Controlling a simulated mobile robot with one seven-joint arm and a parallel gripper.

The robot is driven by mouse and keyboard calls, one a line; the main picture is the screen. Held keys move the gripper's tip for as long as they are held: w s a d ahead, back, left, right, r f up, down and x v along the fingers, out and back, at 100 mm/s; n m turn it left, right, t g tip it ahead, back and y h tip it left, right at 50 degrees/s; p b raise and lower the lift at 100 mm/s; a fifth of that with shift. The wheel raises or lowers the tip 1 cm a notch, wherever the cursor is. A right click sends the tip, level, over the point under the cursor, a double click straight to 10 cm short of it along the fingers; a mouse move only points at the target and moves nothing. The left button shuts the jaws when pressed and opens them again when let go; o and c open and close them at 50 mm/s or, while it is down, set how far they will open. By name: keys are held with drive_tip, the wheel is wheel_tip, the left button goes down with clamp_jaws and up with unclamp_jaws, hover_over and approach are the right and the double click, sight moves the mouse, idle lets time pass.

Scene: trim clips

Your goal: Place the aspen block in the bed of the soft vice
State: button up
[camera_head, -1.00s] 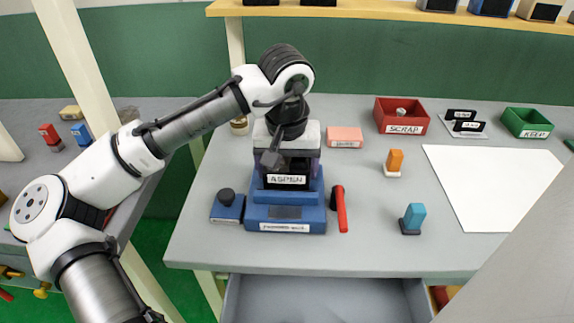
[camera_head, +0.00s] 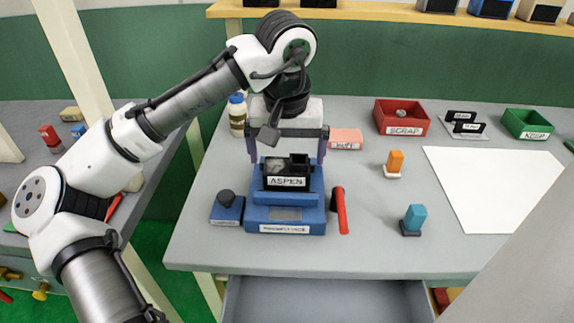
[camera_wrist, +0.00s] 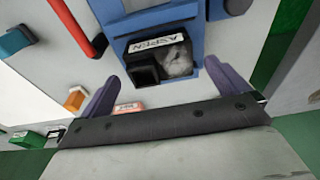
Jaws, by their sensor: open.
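The aspen block (camera_head: 287,172) is dark with a white ASPEN label and sits in the bed of the blue soft vice (camera_head: 285,224), between its blue jaws. In the wrist view the block (camera_wrist: 160,58) shows its label, a dark raised part and a pale grey patch on top. The vice (camera_wrist: 160,18) surrounds it there. My gripper (camera_head: 287,150) is above and behind the block, its two purple fingers spread wide. In the wrist view the open gripper (camera_wrist: 165,92) has a finger on each side and nothing between them. Whether the block rests fully flat is hard to tell.
A blue box with a black knob (camera_head: 227,206) stands left of the vice, and a red-handled tool (camera_head: 341,210) lies right. A pink block (camera_head: 346,138), orange piece (camera_head: 394,162), blue piece (camera_head: 412,218) and red SCRAP tray (camera_head: 402,118) are further right. An open drawer (camera_head: 325,300) juts out in front.

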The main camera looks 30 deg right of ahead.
sight(288, 172)
wheel_tip(288, 172, up, 7)
drive_tip(key=shift+s+a, duration=0.35)
drive_tip(key=shift+s, duration=0.1)
drive_tip(key=shift+s+d, duration=0.1)
